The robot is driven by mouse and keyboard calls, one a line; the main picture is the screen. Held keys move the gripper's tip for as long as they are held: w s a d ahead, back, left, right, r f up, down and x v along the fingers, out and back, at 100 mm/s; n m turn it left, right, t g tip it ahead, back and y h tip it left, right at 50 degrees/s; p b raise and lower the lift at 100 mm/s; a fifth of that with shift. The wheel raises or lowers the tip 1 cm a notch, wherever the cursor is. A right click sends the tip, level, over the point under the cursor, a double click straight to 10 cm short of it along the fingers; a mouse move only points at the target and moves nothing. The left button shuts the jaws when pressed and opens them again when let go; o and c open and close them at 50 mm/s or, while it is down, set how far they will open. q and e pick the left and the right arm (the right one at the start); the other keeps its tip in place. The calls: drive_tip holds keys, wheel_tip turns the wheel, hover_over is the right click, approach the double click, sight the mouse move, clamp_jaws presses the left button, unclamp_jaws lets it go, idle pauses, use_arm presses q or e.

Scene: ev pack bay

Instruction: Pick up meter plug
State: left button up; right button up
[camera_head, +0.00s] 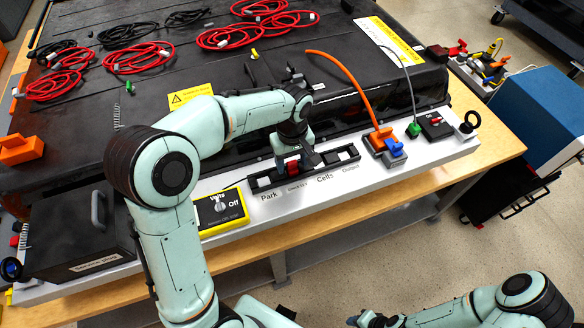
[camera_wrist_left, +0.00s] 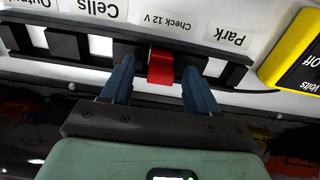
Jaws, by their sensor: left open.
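The red meter plug (camera_head: 292,167) sits in the slotted black holder on the white strip, at the "Check 12 V" label. It also shows in the left wrist view (camera_wrist_left: 161,67), red and blocky, between the slots marked "Park" and "Cells". My left gripper (camera_head: 294,156) is over the holder, partly hiding the plug in the head view. In the left wrist view its two blue fingers (camera_wrist_left: 158,84) are open, one on either side of the plug, with gaps visible. My right gripper (camera_head: 366,319) is low at the bottom edge, away from the bench; its opening is unclear.
The yellow meter (camera_head: 220,209) marked "Volts Off" stands left of the black holder (camera_head: 345,155). Orange and blue connectors (camera_head: 385,144) and a green plug (camera_head: 413,129) stand to the right. The black battery pack (camera_head: 180,70) with coiled red cables lies behind.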

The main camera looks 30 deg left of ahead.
sight(292, 162)
use_arm(q)
drive_tip(key=shift+f, duration=0.6)
use_arm(e)
drive_tip(key=shift+s, duration=0.1)
use_arm(q)
clamp_jaws()
